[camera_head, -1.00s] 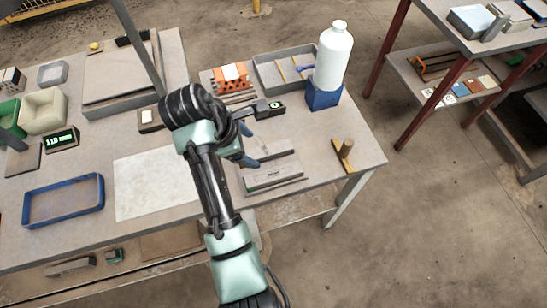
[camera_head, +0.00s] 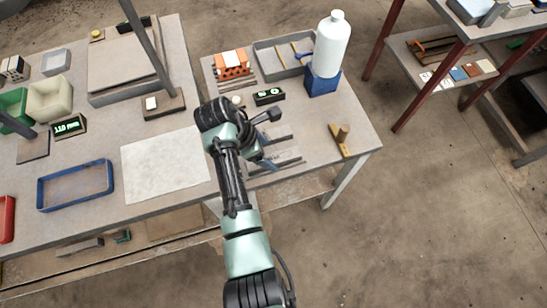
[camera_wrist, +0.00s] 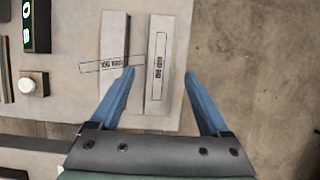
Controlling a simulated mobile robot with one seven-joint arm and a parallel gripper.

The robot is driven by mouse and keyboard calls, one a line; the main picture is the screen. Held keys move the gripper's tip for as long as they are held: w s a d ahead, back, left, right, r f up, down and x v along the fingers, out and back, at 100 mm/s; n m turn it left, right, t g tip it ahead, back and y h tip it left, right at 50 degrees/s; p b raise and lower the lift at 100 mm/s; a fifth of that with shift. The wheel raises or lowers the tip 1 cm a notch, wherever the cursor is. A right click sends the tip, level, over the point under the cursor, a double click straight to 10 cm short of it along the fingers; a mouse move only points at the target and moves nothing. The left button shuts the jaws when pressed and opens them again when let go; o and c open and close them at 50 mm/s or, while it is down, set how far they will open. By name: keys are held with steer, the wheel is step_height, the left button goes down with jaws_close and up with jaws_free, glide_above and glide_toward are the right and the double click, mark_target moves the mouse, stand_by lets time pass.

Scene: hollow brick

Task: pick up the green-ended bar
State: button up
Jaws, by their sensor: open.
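I cannot make out a green-ended bar in either view. My gripper (camera_wrist: 158,76) is open and empty, its two blue fingers spread in the wrist view. Between and beyond the fingers lies a long grey holder (camera_wrist: 157,65) with a label plate. A second grey holder (camera_wrist: 114,45) lies just left of it, with a tilted label across it. In the head view my gripper (camera_head: 264,161) hangs over these holders near the table's front edge and partly hides them. Thin dark bars (camera_head: 238,84) lie beside an orange hollow brick (camera_head: 232,65); their end colours are too small to tell.
A black display box (camera_head: 268,96) and a white knob (camera_wrist: 34,85) stand left of the holders in the wrist view. A white bottle (camera_head: 331,43) stands on a blue block (camera_head: 322,82). A grey tray (camera_head: 262,58) is behind. A wooden piece with a peg (camera_head: 342,140) lies right.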

mark_target(273, 158)
steer(key=x, duration=0.4)
steer(key=shift+a+f, duration=0.1)
steer(key=shift+a, duration=0.05)
jaws_close()
